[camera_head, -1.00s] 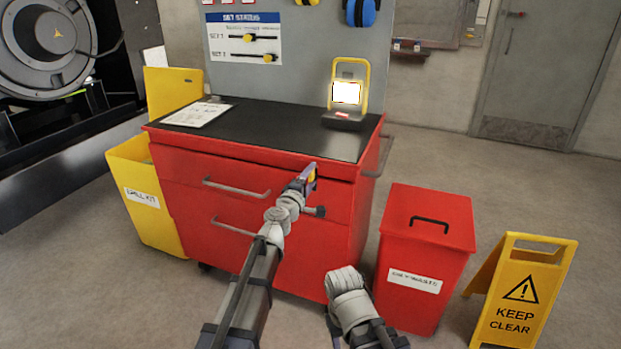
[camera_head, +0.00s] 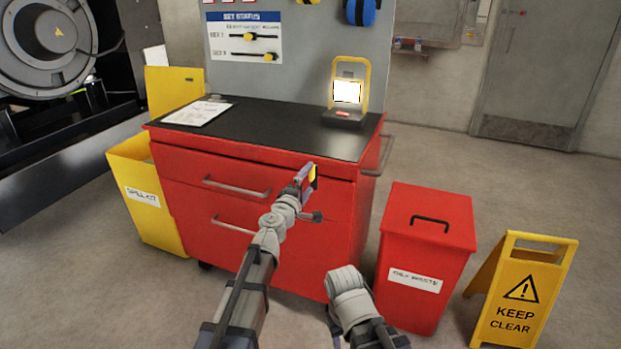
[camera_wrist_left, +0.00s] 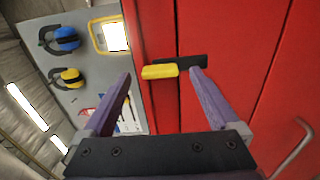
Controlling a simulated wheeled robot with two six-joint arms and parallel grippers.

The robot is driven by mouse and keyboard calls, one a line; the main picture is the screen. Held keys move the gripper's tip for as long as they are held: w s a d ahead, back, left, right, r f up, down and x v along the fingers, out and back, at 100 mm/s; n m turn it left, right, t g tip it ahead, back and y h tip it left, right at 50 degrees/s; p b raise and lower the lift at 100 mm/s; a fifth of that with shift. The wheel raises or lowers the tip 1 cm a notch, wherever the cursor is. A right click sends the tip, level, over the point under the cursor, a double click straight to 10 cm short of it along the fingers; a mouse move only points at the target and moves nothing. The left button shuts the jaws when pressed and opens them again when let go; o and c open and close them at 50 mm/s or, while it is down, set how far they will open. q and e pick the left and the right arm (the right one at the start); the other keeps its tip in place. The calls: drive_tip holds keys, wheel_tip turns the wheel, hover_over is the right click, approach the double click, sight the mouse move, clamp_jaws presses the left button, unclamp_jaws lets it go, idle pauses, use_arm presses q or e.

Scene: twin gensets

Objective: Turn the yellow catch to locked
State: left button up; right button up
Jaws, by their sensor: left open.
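The yellow catch (camera_wrist_left: 160,71) sits on a black plate (camera_wrist_left: 188,61) on the red cabinet front in the left wrist view. Its yellow lever lies roughly crosswise in that view, between my open left fingers, with no clear contact. The left gripper (camera_wrist_left: 158,76) points at the cabinet, one finger on each side of the lever. In the head view the left gripper (camera_head: 306,174) is at the cabinet's upper right front, and only a bit of the yellow catch (camera_head: 313,176) shows behind it. My right gripper is out of view; only part of that arm shows.
The red cabinet (camera_head: 240,232) has a black top with a sheet (camera_head: 197,113) and a lit work lamp (camera_head: 346,93). A red bin (camera_head: 425,255) and a yellow sign (camera_head: 522,285) stand right. A yellow bin (camera_head: 150,215) stands left.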

use_arm(q)
drive_tip(key=v, duration=0.5)
drive_tip(key=shift+d, duration=0.1)
drive_tip(key=s+d+f+m+g+h, duration=0.2)
drive_tip(key=s+d+f+m+g, duration=0.2)
drive_tip(key=s+f+m+g, duration=0.55)
drive_tip(key=s+a+f+m+g+y, duration=0.2)
drive_tip(key=s+a+f+g+y, duration=0.2)
drive_tip(key=s+a+f, duration=0.3)
drive_tip(key=s+a+f+m+g+y, duration=0.3)
drive_tip(key=s+a+f+y, duration=0.15)
drive_tip(key=s+a, duration=0.4)
drive_tip(key=s+d+m, duration=0.3)
drive_tip(key=s+d, duration=0.3)
drive_tip(key=d, duration=0.6)
wheel_tip(320, 180, up, 28)
drive_tip(key=p, duration=2.8)
drive_tip(key=shift+s+d+g, duration=0.3)
drive_tip(key=shift+s+g, duration=0.05)
drive_tip(key=shift+g, duration=0.1)
